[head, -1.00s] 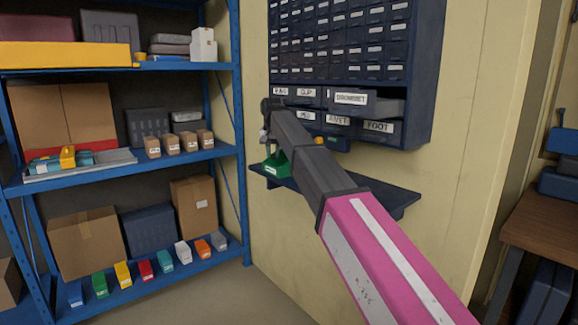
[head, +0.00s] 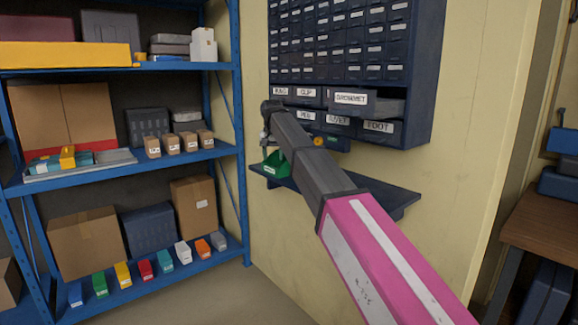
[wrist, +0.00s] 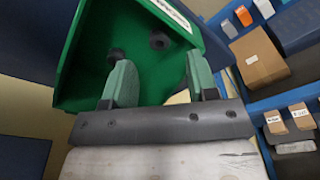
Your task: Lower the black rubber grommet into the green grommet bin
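The green grommet bin (wrist: 85,75) fills the upper left of the wrist view, with a white label on its rim. In the head view the bin (head: 270,168) sits on the blue shelf below the drawers, partly behind my arm. My gripper (wrist: 160,80) has its two green fingers apart at the bin's opening, with nothing seen between them. A black rubber grommet (wrist: 159,41) shows against the bin's inside, beyond the fingertips. Another dark round piece (wrist: 116,56) lies near the left finger. I cannot tell which is the task's grommet.
The drawer cabinet (head: 345,45) has its GROMMET drawer (head: 352,98) pulled out, close to my arm. The narrow blue shelf (head: 385,195) juts from the wall. A blue rack (head: 130,160) with cartons and coloured bins stands to the left, a workbench (head: 545,225) to the right.

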